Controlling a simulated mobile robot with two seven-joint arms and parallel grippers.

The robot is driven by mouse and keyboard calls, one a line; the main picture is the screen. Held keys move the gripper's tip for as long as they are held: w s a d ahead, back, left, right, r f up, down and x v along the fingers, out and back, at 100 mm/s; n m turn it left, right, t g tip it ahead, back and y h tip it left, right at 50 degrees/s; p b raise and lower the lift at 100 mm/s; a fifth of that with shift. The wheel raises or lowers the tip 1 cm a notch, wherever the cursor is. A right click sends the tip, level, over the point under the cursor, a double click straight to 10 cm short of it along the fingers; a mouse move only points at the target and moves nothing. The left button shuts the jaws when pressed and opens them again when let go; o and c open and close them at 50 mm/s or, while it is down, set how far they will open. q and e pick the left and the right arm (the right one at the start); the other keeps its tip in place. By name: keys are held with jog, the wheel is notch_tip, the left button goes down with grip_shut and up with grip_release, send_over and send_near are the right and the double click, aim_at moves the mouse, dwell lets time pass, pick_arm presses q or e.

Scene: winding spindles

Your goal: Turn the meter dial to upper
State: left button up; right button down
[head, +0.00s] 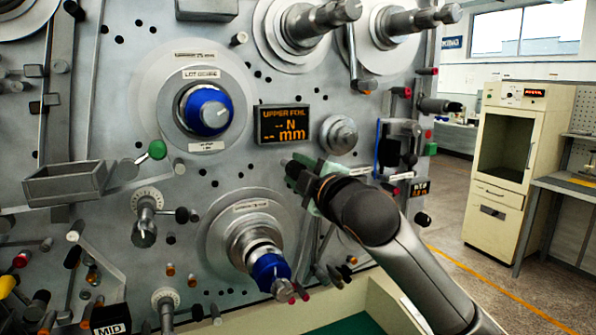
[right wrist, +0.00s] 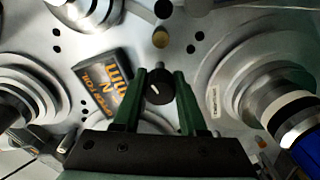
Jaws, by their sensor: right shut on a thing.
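The meter dial is a small round black knob (right wrist: 159,88) with a white pointer line, in the middle of the right wrist view. My right gripper (right wrist: 160,92) is shut on it, one green finger on each side. In the head view my right gripper (head: 298,172) reaches the panel just below the meter display, and it hides the dial. The meter display (head: 285,124) reads "UPPER FOIL", "-- N" and "-- mm" in orange; it also shows tilted in the right wrist view (right wrist: 103,82). My left gripper is not in view.
A blue-cored spindle (head: 205,110) sits left of the display, another (head: 268,268) below it. A round metal knob (head: 338,134) is close above my right gripper. A green-knobbed lever (head: 156,150) and a grey tray (head: 65,183) are at left. Grey spindles stick out at the top.

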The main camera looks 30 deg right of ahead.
jog(key=shift+m, duration=0.7)
jog(key=shift+c, duration=2.2)
grip_release()
jog(key=s+b, duration=0.2)
jog(key=s, duration=1)
jog(key=shift+s+a, duration=0.25)
jog(key=shift+a, duration=0.1)
